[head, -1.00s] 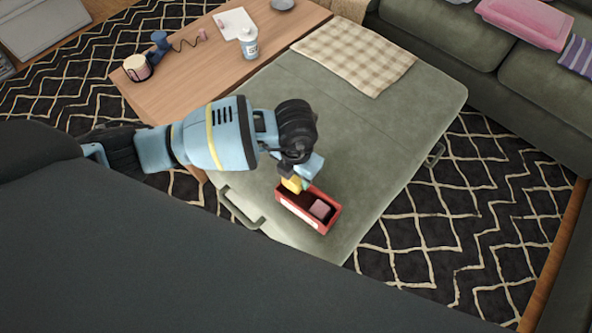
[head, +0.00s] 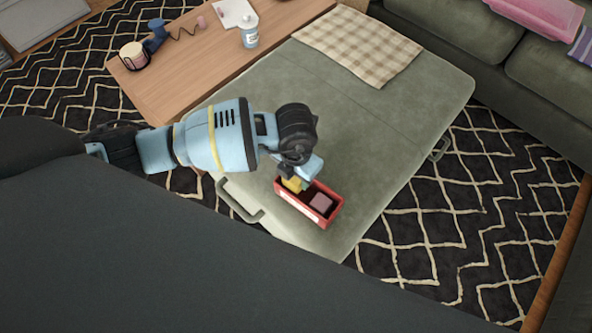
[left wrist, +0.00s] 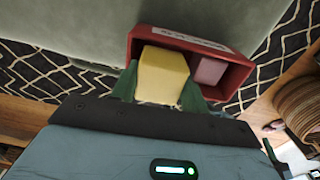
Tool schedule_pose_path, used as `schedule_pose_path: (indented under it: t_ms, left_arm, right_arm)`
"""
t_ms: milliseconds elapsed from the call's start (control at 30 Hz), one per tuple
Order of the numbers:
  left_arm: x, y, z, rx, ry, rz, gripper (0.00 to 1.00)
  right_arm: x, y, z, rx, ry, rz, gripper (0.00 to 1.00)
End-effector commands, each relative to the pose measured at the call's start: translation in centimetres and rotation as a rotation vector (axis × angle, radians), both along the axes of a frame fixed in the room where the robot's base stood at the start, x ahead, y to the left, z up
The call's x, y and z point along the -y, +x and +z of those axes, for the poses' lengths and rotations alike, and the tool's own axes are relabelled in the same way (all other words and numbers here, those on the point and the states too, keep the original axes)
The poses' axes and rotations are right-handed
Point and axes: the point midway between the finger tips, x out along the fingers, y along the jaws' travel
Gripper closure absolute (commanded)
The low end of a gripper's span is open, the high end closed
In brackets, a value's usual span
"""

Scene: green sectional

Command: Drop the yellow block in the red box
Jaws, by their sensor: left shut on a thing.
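The red box (head: 328,215) sits on the green ottoman (head: 400,150) near its front edge, with a pinkish block (head: 321,202) inside its right part. My left gripper (head: 294,180) is shut on the yellow block (head: 293,185), at the left end of the box. In the left wrist view the yellow block (left wrist: 162,75) is between the green fingertips (left wrist: 160,88), overlapping the opening of the red box (left wrist: 240,75). The pinkish block (left wrist: 208,70) shows beside it. I cannot tell whether the yellow block touches the box floor. My right gripper is not in view.
A checked cloth (head: 355,45) lies at the back of the ottoman. A wooden table (head: 190,75) with a white bottle (head: 249,35) and a blue headset-like item (head: 157,32) stands at the back left. The ottoman right of the box is clear.

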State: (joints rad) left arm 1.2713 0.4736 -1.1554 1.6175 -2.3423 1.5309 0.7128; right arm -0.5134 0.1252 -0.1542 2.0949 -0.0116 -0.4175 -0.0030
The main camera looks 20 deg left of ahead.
Motion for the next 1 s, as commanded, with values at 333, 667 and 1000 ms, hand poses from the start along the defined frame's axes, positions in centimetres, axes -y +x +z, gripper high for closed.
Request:
schedule_pose_path:
  t_ms: [333, 667, 1000]
  left_arm:
    - [0.0, 0.0, -0.2, 0.0, 0.0, 0.0, 0.78]
    - [0.0, 0.0, -0.2, 0.0, 0.0, 0.0, 0.3]
    - [0.0, 0.1, 1.7, 0.002, -0.001, -0.001, 0.3]
  right_arm:
    - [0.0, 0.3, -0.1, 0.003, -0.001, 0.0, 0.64]
    - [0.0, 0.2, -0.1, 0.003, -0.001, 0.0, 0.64]
    - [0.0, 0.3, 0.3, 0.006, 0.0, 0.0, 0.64]
